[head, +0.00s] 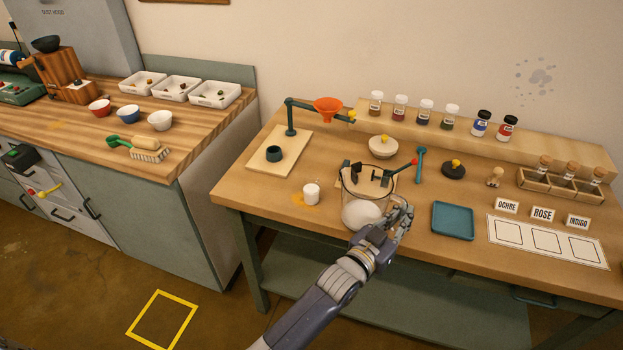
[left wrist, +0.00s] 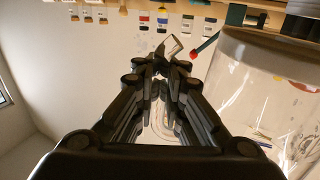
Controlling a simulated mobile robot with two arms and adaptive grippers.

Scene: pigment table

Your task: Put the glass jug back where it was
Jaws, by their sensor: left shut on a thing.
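The glass jug (head: 350,190) is a clear, wide vessel with a white mass in its bottom. It looks upright at the front middle of the right-hand table (head: 285,205). My left gripper (head: 403,214) is at the jug's right side and shut on it, apparently at the handle, which the fingers mostly hide. In the left wrist view the jug's clear wall (left wrist: 270,90) fills the right side, and the closed fingers (left wrist: 165,75) are beside it. I cannot tell whether the jug's base touches the table. My right gripper is not in view.
A black clamp with a red-tipped lever (head: 402,168) stands behind the jug. A funnel stand (head: 291,120) is further left. The front left table corner is bare.

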